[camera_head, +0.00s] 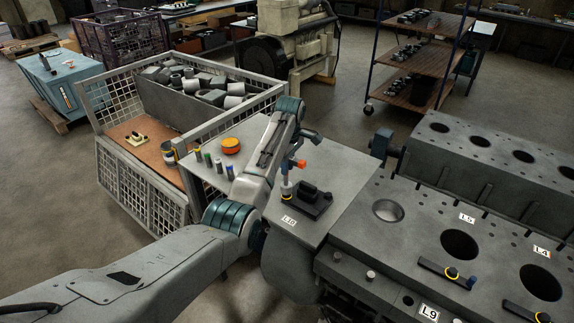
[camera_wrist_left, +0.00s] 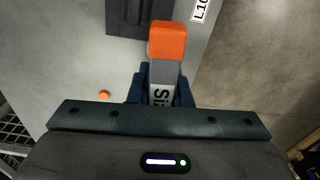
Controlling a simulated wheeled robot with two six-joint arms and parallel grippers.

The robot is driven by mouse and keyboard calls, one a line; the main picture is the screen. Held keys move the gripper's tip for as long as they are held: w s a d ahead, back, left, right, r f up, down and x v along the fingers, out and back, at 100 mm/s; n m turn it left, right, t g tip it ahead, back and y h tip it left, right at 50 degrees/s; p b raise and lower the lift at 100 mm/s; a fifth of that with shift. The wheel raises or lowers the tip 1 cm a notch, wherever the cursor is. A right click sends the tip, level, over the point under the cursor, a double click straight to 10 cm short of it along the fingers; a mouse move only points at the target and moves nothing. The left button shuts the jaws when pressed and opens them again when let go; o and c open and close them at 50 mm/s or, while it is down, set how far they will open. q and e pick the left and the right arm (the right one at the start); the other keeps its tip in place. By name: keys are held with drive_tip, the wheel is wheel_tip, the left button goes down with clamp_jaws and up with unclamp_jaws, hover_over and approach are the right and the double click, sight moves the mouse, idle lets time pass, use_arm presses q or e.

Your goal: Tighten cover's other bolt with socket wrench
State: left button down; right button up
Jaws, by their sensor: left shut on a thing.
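My left gripper (camera_head: 297,146) is shut on the socket wrench (camera_head: 298,163), above the table-like surface by the engine. In the left wrist view the gripper (camera_wrist_left: 160,90) clasps the wrench's grey handle (camera_wrist_left: 164,72), which has an orange end and partly hidden lettering. The black cover (camera_head: 314,204) lies on the grey surface beside label L10, just below and right of the wrench. I cannot tell whether the socket is seated on a bolt. My right gripper is out of view.
An engine block (camera_head: 410,235) with round bores and labels fills the right. An orange round container (camera_head: 230,146) and several small coloured cylinders stand on the surface left of my arm. A wire-mesh crate (camera_head: 140,185) with grey parts stands farther left.

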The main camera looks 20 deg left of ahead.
use_arm(q)
drive_tip(key=n, duration=0.5)
drive_tip(key=shift+w+d+r+n, duration=0.1)
drive_tip(key=shift+n, duration=0.2)
drive_tip(key=n, duration=0.5)
idle(0.4)
